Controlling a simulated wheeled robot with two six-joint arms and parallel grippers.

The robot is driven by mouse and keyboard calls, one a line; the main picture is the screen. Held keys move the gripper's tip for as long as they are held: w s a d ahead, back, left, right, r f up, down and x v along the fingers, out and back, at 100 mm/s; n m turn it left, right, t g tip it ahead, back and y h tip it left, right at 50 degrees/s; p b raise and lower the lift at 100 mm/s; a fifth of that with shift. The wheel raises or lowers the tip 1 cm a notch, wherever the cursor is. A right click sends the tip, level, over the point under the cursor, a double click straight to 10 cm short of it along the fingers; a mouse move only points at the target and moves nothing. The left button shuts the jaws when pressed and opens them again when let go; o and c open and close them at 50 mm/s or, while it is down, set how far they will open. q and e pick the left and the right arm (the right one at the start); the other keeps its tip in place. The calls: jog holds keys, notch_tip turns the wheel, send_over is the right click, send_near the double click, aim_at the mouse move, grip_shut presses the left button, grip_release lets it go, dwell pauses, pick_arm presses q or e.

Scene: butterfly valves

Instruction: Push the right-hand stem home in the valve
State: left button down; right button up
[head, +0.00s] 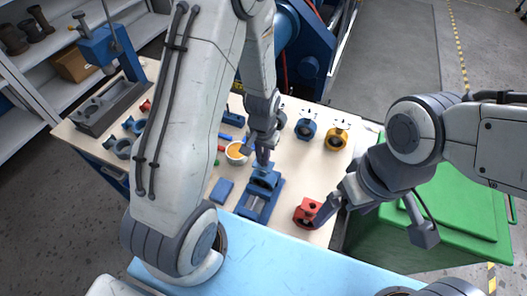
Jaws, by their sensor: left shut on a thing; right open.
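A blue valve body (264,179) sits in a blue fixture (257,205) near the front edge of the wooden table. My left gripper (263,160) reaches down from above, right over this valve. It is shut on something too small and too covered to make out. I cannot make out a stem, or how deep one sits in the valve. A red valve (306,213) stands to the right of the fixture, close to the table edge. My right gripper (332,204) is open beside the red valve, on its right; I cannot tell whether they touch.
A blue valve (306,129) and a yellow valve (336,139) stand further back. A white bowl with orange contents (236,152) and a blue block (222,190) lie left of the fixture. A grey tray (110,107) is at the far left. A green cabinet (455,215) stands right.

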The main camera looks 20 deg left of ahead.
pick_arm(q)
jog(key=shift+s+f+b, duration=0.1)
jog(key=shift+f+b, duration=0.25)
jog(key=shift+f, duration=0.25)
pick_arm(e)
jog(key=shift+f, duration=0.45)
